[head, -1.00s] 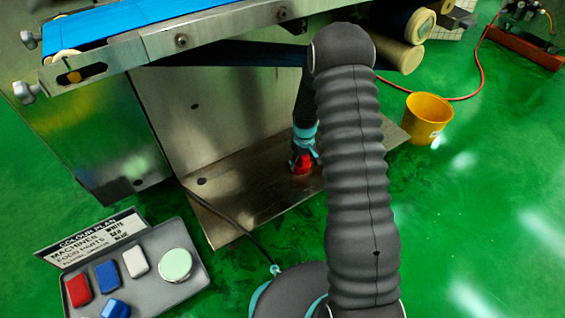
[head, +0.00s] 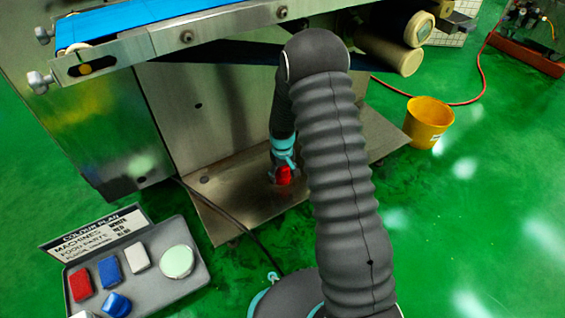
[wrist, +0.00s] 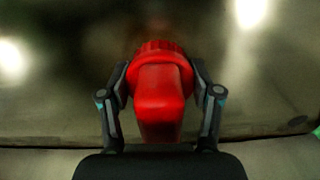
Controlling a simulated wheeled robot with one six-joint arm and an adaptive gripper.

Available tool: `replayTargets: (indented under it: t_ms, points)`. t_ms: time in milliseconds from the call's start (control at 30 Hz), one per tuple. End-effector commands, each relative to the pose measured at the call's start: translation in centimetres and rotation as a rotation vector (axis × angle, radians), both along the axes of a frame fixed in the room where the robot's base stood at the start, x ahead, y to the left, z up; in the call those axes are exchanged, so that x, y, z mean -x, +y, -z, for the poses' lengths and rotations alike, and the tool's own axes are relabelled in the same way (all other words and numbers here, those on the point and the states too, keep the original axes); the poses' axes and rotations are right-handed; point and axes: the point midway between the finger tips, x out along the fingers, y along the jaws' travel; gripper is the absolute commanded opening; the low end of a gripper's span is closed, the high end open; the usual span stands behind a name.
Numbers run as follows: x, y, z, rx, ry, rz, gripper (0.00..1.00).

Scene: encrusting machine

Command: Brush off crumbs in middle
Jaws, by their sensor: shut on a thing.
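My gripper (head: 284,160) is over the metal base plate (head: 240,205) under the machine. It is shut on a red brush (head: 285,176), whose lower end is at or just above the plate; I cannot tell whether it touches. In the wrist view the red brush (wrist: 160,95) sits between the two fingers of my gripper (wrist: 160,72), with the shiny plate (wrist: 60,90) behind it. I cannot make out crumbs on the plate.
The blue conveyor belt (head: 130,27) and its metal frame overhang the plate. A grey tray (head: 150,283) with red, blue and white blocks and a round pale item lies at lower left. A yellow bucket (head: 427,122) stands on the green floor at right. A dark cable crosses the plate's left edge.

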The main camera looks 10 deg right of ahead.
Motion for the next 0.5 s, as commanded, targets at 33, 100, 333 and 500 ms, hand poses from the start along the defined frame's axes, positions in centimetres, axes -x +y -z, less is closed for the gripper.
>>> replayTargets:
  t_ms: [33, 100, 333, 500]
  points:
    - [0.1, 0.4, 0.0, 0.000, 0.000, 0.000, 0.20]
    - [-0.1, 0.2, -1.2, 0.000, -0.003, 0.002, 0.20]
    - [0.0, -0.1, -4.1, 0.000, -0.001, 0.006, 0.20]
    - [0.0, 0.0, -5.6, 0.000, -0.001, 0.004, 0.20]
